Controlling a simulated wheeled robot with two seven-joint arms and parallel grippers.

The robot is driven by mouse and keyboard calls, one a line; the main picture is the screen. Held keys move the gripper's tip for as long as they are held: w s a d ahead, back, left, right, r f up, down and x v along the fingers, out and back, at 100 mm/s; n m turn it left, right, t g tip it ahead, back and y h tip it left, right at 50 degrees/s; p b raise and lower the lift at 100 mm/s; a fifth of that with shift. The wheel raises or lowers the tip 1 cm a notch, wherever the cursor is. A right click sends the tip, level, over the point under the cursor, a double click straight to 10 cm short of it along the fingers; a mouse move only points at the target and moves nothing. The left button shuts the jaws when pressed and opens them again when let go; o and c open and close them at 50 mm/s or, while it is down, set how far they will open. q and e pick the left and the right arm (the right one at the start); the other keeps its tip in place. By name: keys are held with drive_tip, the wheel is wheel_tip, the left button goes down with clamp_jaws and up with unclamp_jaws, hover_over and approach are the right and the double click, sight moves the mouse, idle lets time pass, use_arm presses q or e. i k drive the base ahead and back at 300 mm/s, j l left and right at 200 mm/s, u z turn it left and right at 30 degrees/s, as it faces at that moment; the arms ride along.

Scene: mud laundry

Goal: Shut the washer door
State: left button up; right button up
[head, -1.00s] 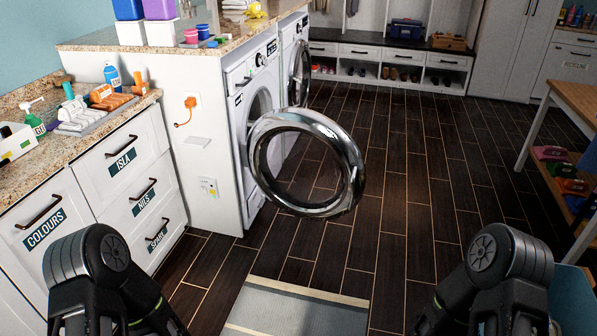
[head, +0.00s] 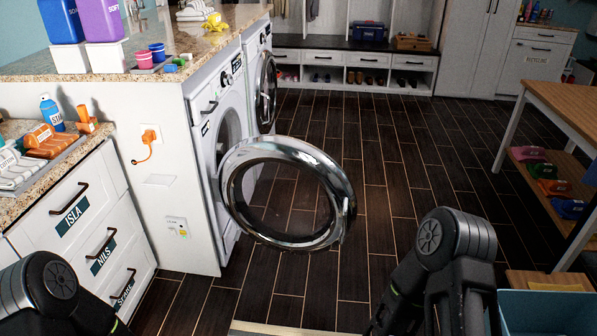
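The near washer (head: 206,135) is a white front-loader under the granite counter, left of centre. Its round chrome-rimmed door (head: 333,181) stands wide open, swung out over the floor toward me. A small catch shows on the door's right rim. Part of the drum opening shows behind the door. Only dark arm links show at the lower left and lower right. The fingers of both my grippers are outside the picture, and neither arm touches the door.
A second front-loader (head: 265,75) stands beyond the washer. White labelled drawers (head: 85,235) are at the left. A wooden table (head: 560,105) with shelved caps stands right, and a blue bin (head: 548,312) is at lower right. The dark wood floor right of the door is clear.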

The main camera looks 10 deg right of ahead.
sight(338, 189)
drive_tip(key=i+j, duration=0.15)
drive_tip(key=i, duration=0.25)
drive_tip(key=i+j, duration=0.2)
drive_tip(key=i, duration=0.15)
drive_tip(key=i+j+u, duration=0.1)
drive_tip(key=i, duration=0.3)
